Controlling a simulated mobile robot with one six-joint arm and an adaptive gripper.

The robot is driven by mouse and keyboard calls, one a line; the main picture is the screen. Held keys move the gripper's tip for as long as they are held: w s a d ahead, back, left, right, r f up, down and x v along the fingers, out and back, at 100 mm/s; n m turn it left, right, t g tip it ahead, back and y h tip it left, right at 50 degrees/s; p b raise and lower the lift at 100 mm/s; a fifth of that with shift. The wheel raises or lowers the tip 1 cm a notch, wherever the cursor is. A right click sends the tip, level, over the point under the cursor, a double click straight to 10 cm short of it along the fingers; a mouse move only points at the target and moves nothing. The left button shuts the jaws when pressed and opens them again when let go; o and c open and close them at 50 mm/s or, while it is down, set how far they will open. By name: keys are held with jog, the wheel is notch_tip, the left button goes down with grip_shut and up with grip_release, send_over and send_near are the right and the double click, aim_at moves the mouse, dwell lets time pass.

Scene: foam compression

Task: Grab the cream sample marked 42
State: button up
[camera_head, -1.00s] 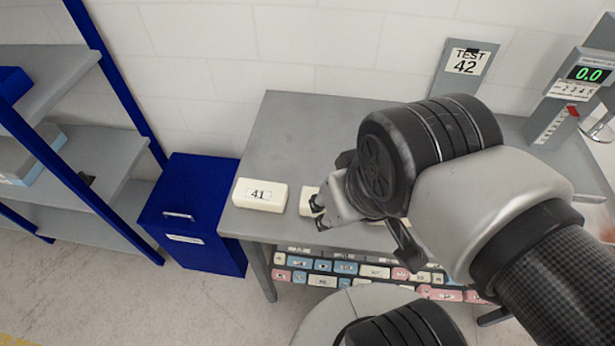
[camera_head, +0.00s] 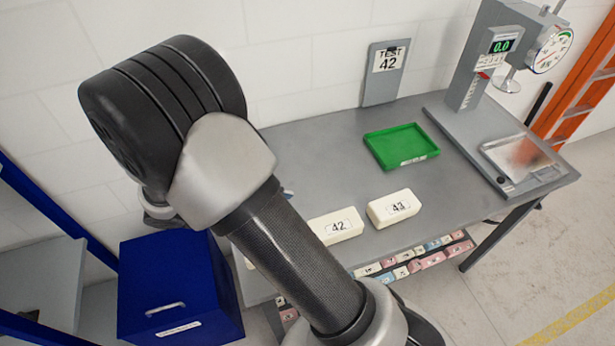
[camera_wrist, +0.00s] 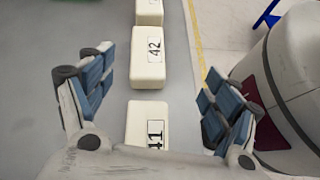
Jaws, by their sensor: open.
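The cream sample marked 42 (camera_head: 336,226) lies on the grey table near its front edge, partly behind my arm in the head view. In the wrist view it (camera_wrist: 148,62) lies flat beyond the space between my fingers, apart from them. The sample marked 41 (camera_wrist: 148,122) is nearer, between my open fingers in that picture. My gripper (camera_wrist: 152,92) is open and empty, above the table. In the head view my gripper is mostly hidden behind my arm. The sample marked 43 (camera_head: 395,208) is to the right of 42.
A green tray (camera_head: 401,146) sits mid-table behind the samples. A sign reading TEST 42 (camera_head: 386,73) stands at the back. A press with a 0.0 display (camera_head: 500,46) stands at the right. A blue bin (camera_head: 178,288) stands left of the table. Small coloured blocks fill a shelf below.

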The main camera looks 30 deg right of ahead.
jog(key=f+n, duration=0.1)
jog(key=w+f+n+h, duration=0.1)
jog(key=f, duration=0.1)
jog(key=shift+a+h, duration=0.1)
jog(key=shift+h, duration=0.2)
jog(key=shift+w+f+n+t, duration=0.1)
jog(key=shift+f+n+t, duration=0.2)
jog(key=shift+f, duration=0.05)
jog(key=shift+d+f+h, duration=0.25)
jog(key=shift+d+h, duration=0.05)
jog(key=b, duration=0.2)
send_near(346, 219)
jog(key=x, duration=0.3)
jog(key=shift+d, duration=0.3)
jog(key=shift+b+x, duration=0.95)
jog(key=shift+x, duration=1.75)
jog(key=shift+a, duration=0.1)
jog(key=shift+c, duration=0.2)
jog(key=c, duration=0.8)
